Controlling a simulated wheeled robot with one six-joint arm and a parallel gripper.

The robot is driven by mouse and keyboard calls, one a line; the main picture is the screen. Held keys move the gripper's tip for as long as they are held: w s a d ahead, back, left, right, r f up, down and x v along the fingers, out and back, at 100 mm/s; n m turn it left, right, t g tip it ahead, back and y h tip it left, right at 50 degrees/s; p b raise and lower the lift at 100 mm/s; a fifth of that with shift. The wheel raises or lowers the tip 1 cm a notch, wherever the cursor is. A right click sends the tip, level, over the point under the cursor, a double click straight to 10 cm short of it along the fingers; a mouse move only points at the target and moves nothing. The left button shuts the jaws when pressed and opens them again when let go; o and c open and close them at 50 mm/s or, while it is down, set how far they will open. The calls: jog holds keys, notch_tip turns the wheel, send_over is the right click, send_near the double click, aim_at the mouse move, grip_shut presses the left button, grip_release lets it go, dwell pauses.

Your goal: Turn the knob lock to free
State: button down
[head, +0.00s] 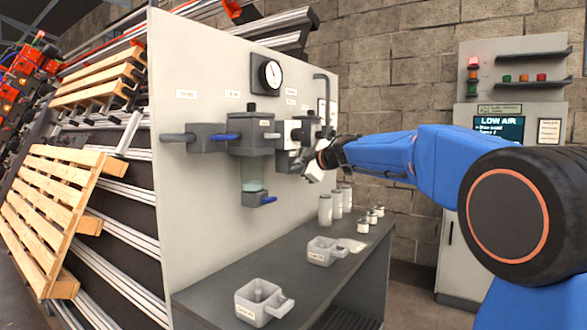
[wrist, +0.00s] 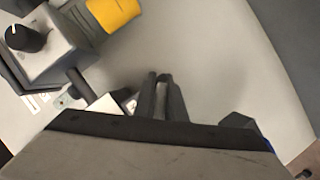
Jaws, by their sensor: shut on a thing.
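My gripper (head: 310,164) is at the panel's air fittings, just below and right of a pale block with a black round face (head: 297,134). In the wrist view its dark fingers (wrist: 159,92) are close together, shut on a small part that they mostly hide. I cannot make out that part or tell for sure whether it is the knob lock. A black knob (wrist: 25,37) with a pale pointer mark sits on a grey block at the upper left of the wrist view, apart from the fingers. No lock or free marking is readable.
A yellow cylinder (wrist: 114,13) stands near the fingers. A filter bowl (head: 253,172) with blue-handled valves and a gauge (head: 269,75) are on the panel. Jars (head: 325,210) and grey scoops (head: 262,302) stand on the bench (head: 205,293). A cabinet screen (head: 499,127) reads LOW AIR.

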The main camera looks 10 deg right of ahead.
jog(key=shift+s+a+f+m+g+y, duration=0.15)
jog(key=shift+m+g+y, duration=0.25)
jog(key=shift+m+g, duration=0.45)
jog(key=shift+s+a+f+m+g+y, duration=0.1)
jog(key=shift+m+g+y, duration=0.3)
jog(key=shift+m, duration=0.9)
jog(key=shift+s+a+f+m+g+y, duration=0.15)
jog(key=shift+m+g+y, duration=0.25)
jog(key=shift+m+g, duration=0.45)
jog(key=shift+r+m, duration=0.1)
jog(key=shift+m, duration=0.2)
jog(key=c, duration=1.8)
grip_release()
jog(key=shift+t, duration=0.3)
jog(key=v, duration=1.7)
jog(key=shift+d, duration=0.25)
